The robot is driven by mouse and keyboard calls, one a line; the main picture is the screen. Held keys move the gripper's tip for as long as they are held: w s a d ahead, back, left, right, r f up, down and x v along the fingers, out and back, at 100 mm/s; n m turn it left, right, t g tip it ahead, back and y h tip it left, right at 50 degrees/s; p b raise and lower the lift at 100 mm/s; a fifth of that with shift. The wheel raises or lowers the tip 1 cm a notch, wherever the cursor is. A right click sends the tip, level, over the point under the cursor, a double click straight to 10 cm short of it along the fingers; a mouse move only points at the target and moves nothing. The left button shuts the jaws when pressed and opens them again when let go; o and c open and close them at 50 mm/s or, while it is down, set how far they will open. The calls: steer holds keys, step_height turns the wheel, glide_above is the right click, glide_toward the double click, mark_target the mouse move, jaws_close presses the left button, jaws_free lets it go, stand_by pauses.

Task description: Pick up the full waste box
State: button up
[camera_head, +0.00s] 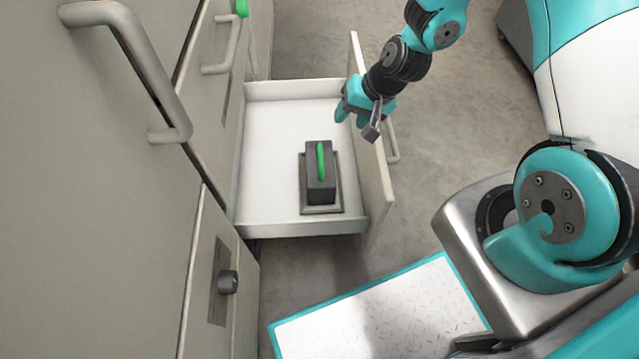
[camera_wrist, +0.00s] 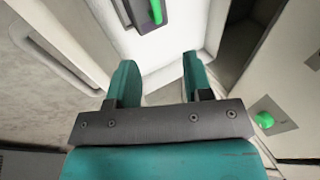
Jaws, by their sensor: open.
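The waste box (camera_head: 321,178) is a dark grey box with a bright green handle strip along its top. It sits on a grey base plate inside an open white drawer (camera_head: 265,190), near the drawer's front. What is inside the box cannot be seen. My gripper (camera_head: 350,112) is above the drawer's front panel, up and to the right of the box in the head view, apart from it. In the wrist view its two teal fingers (camera_wrist: 157,82) are spread with nothing between them. Part of the box (camera_wrist: 148,14) shows at the top of that view.
The drawer front panel (camera_head: 373,165) stands up between the box and the open floor. Grey cabinets (camera_head: 130,200) with bar handles fill the left side. A white tray-like deck with a teal rim (camera_head: 436,263) is at the bottom. A green button (camera_head: 241,8) is on the cabinet.

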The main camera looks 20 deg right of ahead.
steer(key=b, duration=0.5)
glide_toward(321, 152)
steer(key=x, duration=0.5)
steer(key=shift+s+a, duration=0.1)
steer(key=shift+s, duration=0.05)
steer(key=b+x, duration=0.2)
steer(key=x, duration=0.3)
steer(key=shift+f+b, duration=0.35)
steer(key=shift+f, duration=0.05)
steer(key=shift+r, duration=0.1)
jaws_close()
steer(key=shift+w, duration=0.2)
